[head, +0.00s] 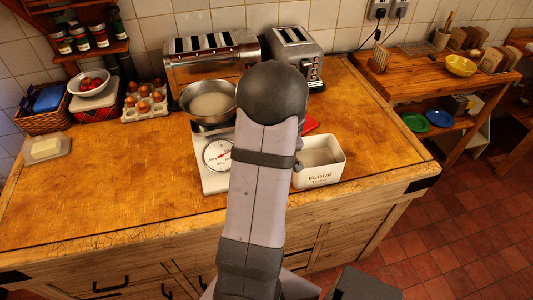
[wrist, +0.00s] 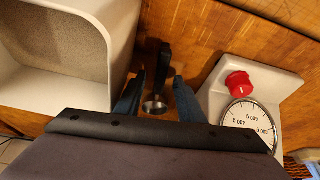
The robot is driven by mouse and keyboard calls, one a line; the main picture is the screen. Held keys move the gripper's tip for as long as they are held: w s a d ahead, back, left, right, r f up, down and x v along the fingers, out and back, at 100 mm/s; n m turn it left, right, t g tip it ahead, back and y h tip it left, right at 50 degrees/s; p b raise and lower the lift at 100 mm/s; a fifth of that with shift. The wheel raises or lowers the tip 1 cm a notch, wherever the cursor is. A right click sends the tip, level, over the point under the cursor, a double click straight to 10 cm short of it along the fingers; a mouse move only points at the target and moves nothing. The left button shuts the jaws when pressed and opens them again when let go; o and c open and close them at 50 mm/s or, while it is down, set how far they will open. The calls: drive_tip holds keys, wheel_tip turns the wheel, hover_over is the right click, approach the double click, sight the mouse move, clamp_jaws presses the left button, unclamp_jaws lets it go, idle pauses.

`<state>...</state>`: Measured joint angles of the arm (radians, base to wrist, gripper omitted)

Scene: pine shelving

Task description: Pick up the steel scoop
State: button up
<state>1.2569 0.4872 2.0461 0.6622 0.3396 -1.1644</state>
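The steel scoop shows in the wrist view with a dark handle (wrist: 164,62) and a shiny round metal part (wrist: 154,106) nearer the camera. It is on the wooden worktop between the flour tin and the kitchen scale. My gripper (wrist: 160,76) has its two blue fingers spread, one on each side of the scoop, with visible gaps. Whether the fingertips are level with the handle I cannot tell. In the head view my arm hides the gripper and the scoop.
The white flour tin (head: 318,179) stands close on one side, also in the wrist view (wrist: 107,60). The scale (head: 215,180) with a steel bowl (head: 190,112) stands on the other; its red knob (wrist: 239,84) shows. Toasters (head: 296,60) are behind.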

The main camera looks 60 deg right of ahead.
clamp_jaws()
drive_tip(key=shift+r, duration=0.1)
drive_tip(key=shift+r+p, duration=0.5)
drive_tip(key=shift+p, duration=0.15)
drive_tip(key=w+r+b, duration=0.1)
drive_tip(key=w+r, duration=0.2)
drive_tip(key=r, duration=0.9)
drive_tip(key=w+r+b, duration=0.2)
drive_tip(key=w+r, duration=0.1)
drive_tip(key=r, duration=0.8)
drive_tip(key=w+a+r+b, duration=0.1)
drive_tip(key=w+a+r, duration=0.6)
drive_tip(key=a, duration=0.2)
drive_tip(key=shift+m, duration=0.4)
